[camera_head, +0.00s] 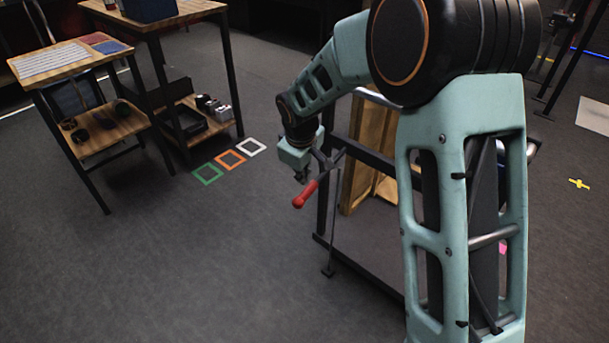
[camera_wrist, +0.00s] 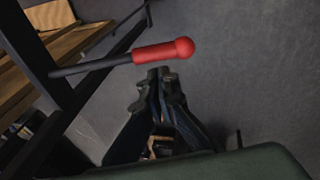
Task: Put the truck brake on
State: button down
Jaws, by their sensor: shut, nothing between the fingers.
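The truck brake is a lever with a red grip and round red knob (camera_head: 305,195) on a dark rod, beside the truck's dark frame. In the wrist view its red grip (camera_wrist: 165,51) lies across the upper middle, with the rod running left toward the frame. My gripper (camera_head: 301,178) is just above the red grip in the head view. In the wrist view my gripper (camera_wrist: 158,72) has its fingers together and empty, with the tips just below the red grip. I cannot tell whether they touch it.
The truck (camera_head: 372,250) has a dark frame and carries a wooden panel (camera_head: 369,150), partly hidden by my arm. Wooden tables (camera_head: 75,62) stand at the left. Green, orange and white squares (camera_head: 231,159) mark the floor. The floor left of the lever is clear.

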aim_at(304, 194)
notch_tip(304, 194, down, 4)
jog(key=shift+b, duration=0.8)
jog(key=shift+d+f+b, duration=0.1)
jog(key=shift+f+b, duration=0.45)
jog(key=shift+f, duration=0.7)
jog(key=shift+f, duration=0.1)
jog(key=r+p, duration=0.1)
jog(key=a+r+p, duration=0.1)
jog(key=r, duration=0.1)
jog(key=r+p, duration=0.1)
jog(key=r, duration=0.1)
jog(key=shift+s+a, duration=0.2)
jog(key=shift+a, duration=0.1)
jog(key=s+a+r+p, duration=0.1)
jog(key=s+r+p, duration=0.1)
jog(key=s+r, duration=0.3)
notch_tip(304, 194, up, 2)
jog(key=shift+s+a+r, duration=0.1)
jog(key=shift+s+a, duration=0.3)
